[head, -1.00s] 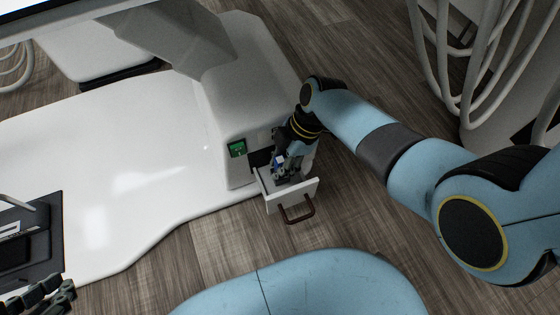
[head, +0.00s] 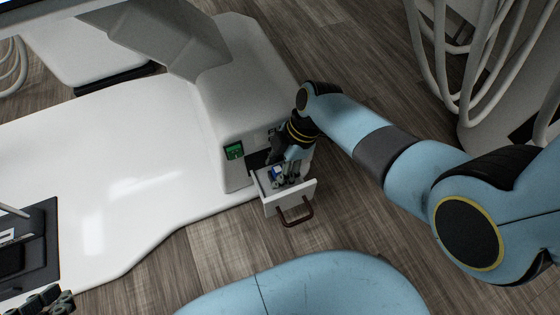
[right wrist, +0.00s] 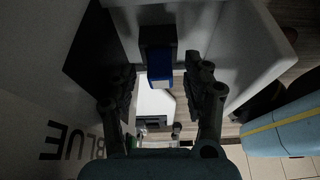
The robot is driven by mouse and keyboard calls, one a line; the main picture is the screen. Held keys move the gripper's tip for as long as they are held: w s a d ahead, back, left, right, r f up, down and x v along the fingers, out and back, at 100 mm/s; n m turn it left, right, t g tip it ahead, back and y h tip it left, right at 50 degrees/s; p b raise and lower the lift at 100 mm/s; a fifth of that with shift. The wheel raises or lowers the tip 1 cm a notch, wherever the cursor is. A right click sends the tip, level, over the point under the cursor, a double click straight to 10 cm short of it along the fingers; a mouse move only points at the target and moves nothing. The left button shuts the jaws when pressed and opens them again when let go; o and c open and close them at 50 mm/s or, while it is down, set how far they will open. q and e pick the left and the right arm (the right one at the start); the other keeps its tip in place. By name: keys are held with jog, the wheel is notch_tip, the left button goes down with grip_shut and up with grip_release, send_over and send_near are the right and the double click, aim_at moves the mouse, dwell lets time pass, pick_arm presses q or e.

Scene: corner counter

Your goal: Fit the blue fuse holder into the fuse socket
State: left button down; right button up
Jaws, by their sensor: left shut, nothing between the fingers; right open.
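The blue fuse holder (right wrist: 160,75), a small blue block with a black part, shows in the right wrist view, centred between my open right fingers (right wrist: 167,92) but beyond their tips or level with them; I cannot tell which. No contact is visible. In the head view my right gripper (head: 286,169) is over the open white drawer (head: 269,203) and partly hides what is inside; a small blue patch (head: 277,172) shows beside the fingers. My left gripper (head: 45,302) is shut and empty at the bottom left edge. I cannot make out the fuse socket clearly.
A white cabinet (head: 248,95) with a small green panel (head: 234,151) stands behind the drawer, which has a brown handle (head: 295,214). The word BLUE (right wrist: 75,143) is on a pale surface. A white counter (head: 120,170) lies left; a dark tray (head: 38,235) sits on it.

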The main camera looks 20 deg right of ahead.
jog(key=v, duration=1.2)
jog(key=shift+f, duration=0.1)
